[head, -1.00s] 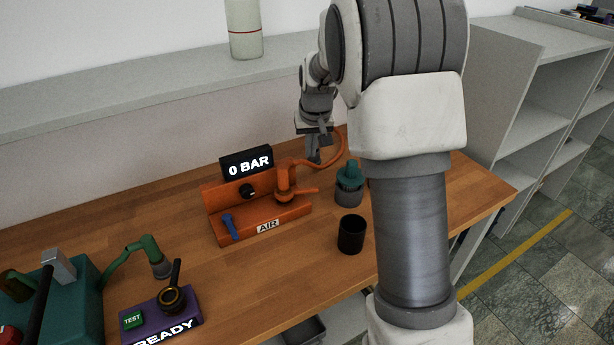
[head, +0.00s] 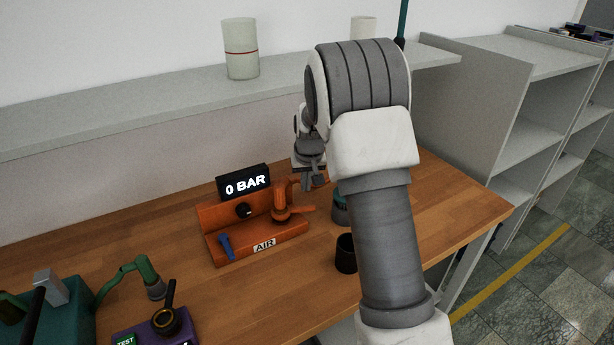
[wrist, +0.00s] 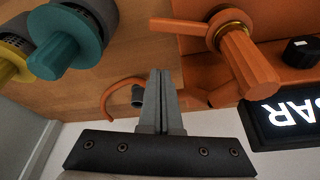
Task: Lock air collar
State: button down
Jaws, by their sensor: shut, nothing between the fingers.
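The orange air station (head: 210,222) stands on the wooden bench with its AIR label in front and a "0 BAR" display (head: 245,184) behind. Its orange collar (head: 281,213) sits at the right end, with a lever pointing right. In the wrist view the collar (wrist: 230,35) shows a brass ring and a thick orange arm at upper right. My gripper (head: 312,186) is just right of and behind the collar, apart from it. In the wrist view its two fingers (wrist: 160,78) are together and empty. A blue lever (head: 226,246) stands at the station's left front.
A teal-topped grey cylinder (head: 338,214), partly hidden by my arm, and a black cup (head: 345,254) stand right of the station. The wrist view shows teal (wrist: 75,42) and yellow (wrist: 18,58) capped parts. A purple test unit (head: 150,335) is at front left.

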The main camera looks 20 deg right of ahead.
aim_at(293, 210)
jog(key=x, duration=0.4)
jog(key=shift+s+a+r, duration=0.1)
jog(key=shift+s+r, duration=0.05)
jog(key=shift+s, duration=0.45)
jog(key=shift+s+a+r, duration=0.1)
jog(key=shift+s+r, duration=0.1)
jog(key=shift+s, duration=1.25)
